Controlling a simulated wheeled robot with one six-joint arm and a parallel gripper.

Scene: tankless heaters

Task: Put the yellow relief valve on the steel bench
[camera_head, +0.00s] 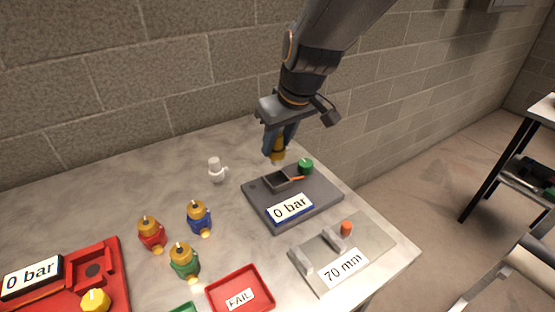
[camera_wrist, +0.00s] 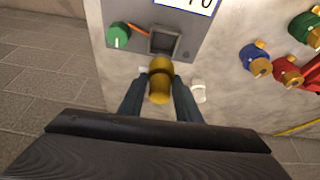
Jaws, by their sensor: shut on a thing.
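My gripper (camera_head: 277,142) is shut on the yellow relief valve (camera_head: 278,150), above the far edge of the dark test stand with the "0 bar" display. In the wrist view the valve (camera_wrist: 160,82) sits upright between the two fingers of my gripper (camera_wrist: 160,95), near the stand's square socket (camera_wrist: 163,41). The fingers hide part of the valve in the head view. The steel bench (camera_head: 120,190) is the grey table surface under these things. Whether the valve touches anything below cannot be told.
Red (camera_head: 151,234), blue (camera_head: 199,217) and green (camera_head: 183,261) valves stand on the bench, left of the dark stand (camera_head: 318,196). A white fitting (camera_head: 215,170) stands behind them. A red FAIL tray (camera_head: 240,290), a 70 mm gauge (camera_head: 335,255) and a red tester (camera_head: 110,265) are nearer.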

